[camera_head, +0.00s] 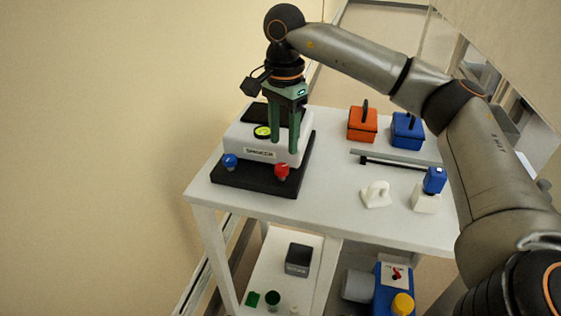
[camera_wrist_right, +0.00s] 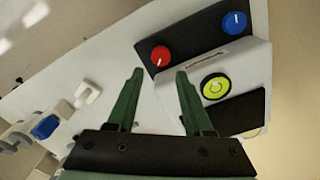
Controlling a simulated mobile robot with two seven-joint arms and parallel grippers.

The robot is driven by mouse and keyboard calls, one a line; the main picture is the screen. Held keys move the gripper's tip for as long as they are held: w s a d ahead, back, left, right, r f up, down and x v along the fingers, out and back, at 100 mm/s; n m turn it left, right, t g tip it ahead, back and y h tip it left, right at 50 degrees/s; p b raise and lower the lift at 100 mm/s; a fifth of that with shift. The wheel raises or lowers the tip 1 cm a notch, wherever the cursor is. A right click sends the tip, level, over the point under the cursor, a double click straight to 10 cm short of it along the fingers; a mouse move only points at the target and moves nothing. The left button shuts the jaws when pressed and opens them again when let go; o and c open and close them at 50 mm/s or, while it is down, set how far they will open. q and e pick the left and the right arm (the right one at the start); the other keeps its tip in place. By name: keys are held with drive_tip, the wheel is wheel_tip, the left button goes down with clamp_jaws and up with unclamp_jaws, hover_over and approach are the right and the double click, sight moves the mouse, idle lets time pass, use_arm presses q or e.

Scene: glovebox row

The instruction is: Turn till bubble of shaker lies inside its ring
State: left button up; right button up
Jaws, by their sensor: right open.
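The shaker (camera_head: 262,148) is a white box on a black base at the left of the table. Its round yellow-green bubble level (camera_head: 262,131) is on top; in the wrist view the level (camera_wrist_right: 215,87) shows a small ring near its middle, but the bubble's exact place is too small to tell. A blue knob (camera_head: 229,161) and a red knob (camera_head: 282,171) stand at the base's front; the wrist view shows the red knob (camera_wrist_right: 160,55) and blue knob (camera_wrist_right: 234,23). My right gripper (camera_head: 285,148) is open and empty, pointing down above the shaker. My left gripper is not in view.
An orange box (camera_head: 362,125) and a blue box (camera_head: 407,131) stand at the table's back. A white hook-shaped piece (camera_head: 376,194) and a blue-topped white block (camera_head: 433,181) are at the right. The lower shelf (camera_head: 262,273) holds several items. The table's middle is clear.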

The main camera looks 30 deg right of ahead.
sight(283, 166)
wheel_tip(283, 166, down, 7)
drive_tip(key=shift+r, duration=0.2)
clamp_jaws()
idle(0.5)
